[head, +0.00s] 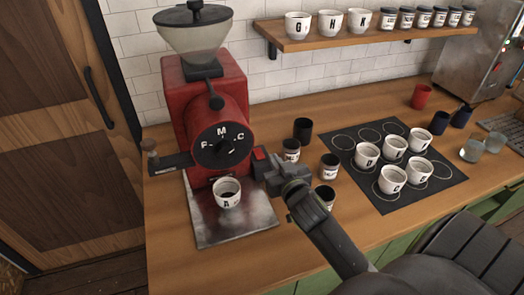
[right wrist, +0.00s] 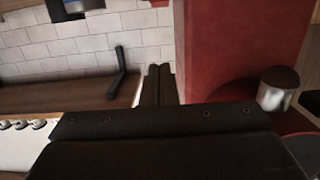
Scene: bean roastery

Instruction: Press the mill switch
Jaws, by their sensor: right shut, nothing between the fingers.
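The red mill (head: 204,118) stands at the left of the counter, with a clear hopper on top and a black dial marked F, M and C. The mill switch (head: 259,154) is a small red block low on the mill's right side. My right gripper (head: 262,172) is shut and empty, its tips close beside the switch; I cannot tell whether they touch it. In the right wrist view the shut fingers (right wrist: 158,84) point along the red mill body (right wrist: 228,45), and the switch does not show clearly. My left gripper is not in view.
A white cup A (head: 227,192) stands on the mill's metal tray (head: 240,224). Several small dark jars (head: 330,166) stand close to my right gripper. A black mat (head: 436,190) with white cups lies right of them. A wall shelf (head: 365,38) holds cups and jars.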

